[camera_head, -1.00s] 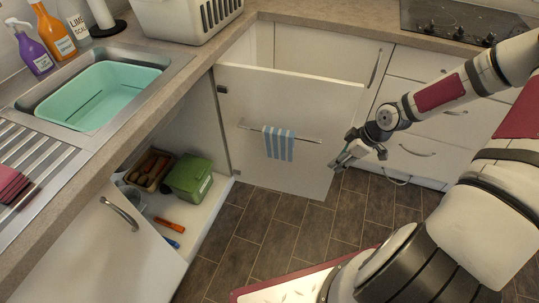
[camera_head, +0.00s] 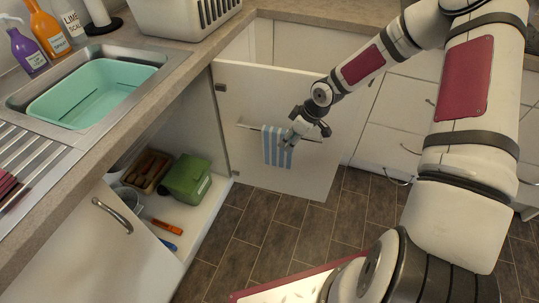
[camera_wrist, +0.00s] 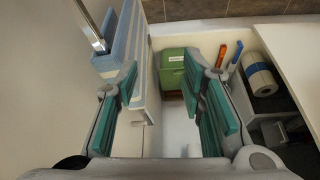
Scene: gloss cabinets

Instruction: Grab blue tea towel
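The blue tea towel (camera_head: 271,146), blue and white striped, hangs over a metal rail (camera_head: 310,138) on the inside of an open white cabinet door (camera_head: 245,91). My gripper (camera_head: 291,139) is at the towel's right edge and covers part of it in the head view. In the wrist view my gripper (camera_wrist: 163,72) is open, its two teal-padded fingers wide apart with nothing held between them. The towel (camera_wrist: 122,40) shows there at upper left, beyond the left fingertip. Whether a finger touches it I cannot tell.
The open cabinet holds a green box (camera_head: 186,179), an orange-handled tool (camera_head: 165,227) and a paper roll (camera_wrist: 262,80). A second open door (camera_head: 95,245) stands at lower left. The sink with a teal basin (camera_head: 92,92) is above. The dark tiled floor (camera_head: 240,235) is clear.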

